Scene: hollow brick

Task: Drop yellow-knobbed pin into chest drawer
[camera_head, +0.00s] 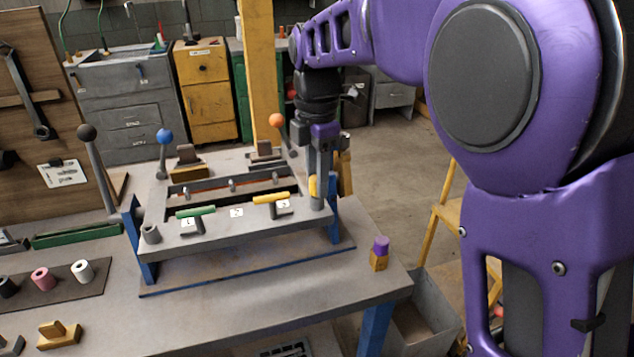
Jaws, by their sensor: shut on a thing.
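My gripper (320,178) points down at the right end of the grey press-like frame on the bench. It is shut on the yellow-knobbed pin; a bit of its yellow knob (313,186) shows at the left of the fingers. The fingers hide most of the pin. The pin is just above or in a grey socket (317,203) at the frame's right front corner; I cannot tell which. A grey chest of drawers (128,118) stands at the back left, and a yellow one (205,92) beside it. Which chest the task means is not clear.
The grey frame (235,232) carries levers with blue (165,136) and orange (277,120) knobs, plus green (196,211) and yellow (271,199) bars. A purple-topped block (380,254) stands at the bench's right. A grey bin (425,315) and yellow ladder (449,215) stand beyond.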

